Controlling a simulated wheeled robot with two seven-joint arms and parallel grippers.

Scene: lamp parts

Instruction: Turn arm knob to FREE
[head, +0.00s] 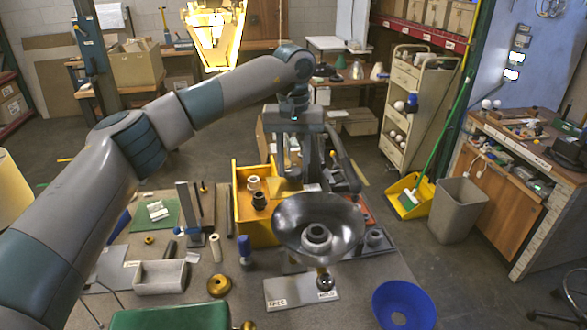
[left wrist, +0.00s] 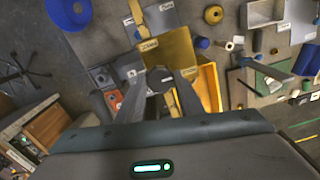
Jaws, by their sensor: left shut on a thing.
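My left gripper (head: 294,160) reaches down behind the dark lampshade in the head view. In the left wrist view, its two fingers (left wrist: 160,92) close around a small round grey knob (left wrist: 159,79), which sits between the fingertips. The knob is mostly hidden in the head view. A small white label (left wrist: 135,73) lies beside the knob; its words are too small to read. The dark metal lampshade (head: 318,212) stands nearer, open side up, with a pale ring inside. A grey plate (head: 290,291) with two labels and a dark ball knob (head: 324,281) lies in front. My right gripper is not in view.
A yellow bin (head: 241,215) stands left of the gripper. A blue bowl (head: 404,306) is at the front right, a grey tray (head: 161,277) and brass ring (head: 219,286) at the left.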

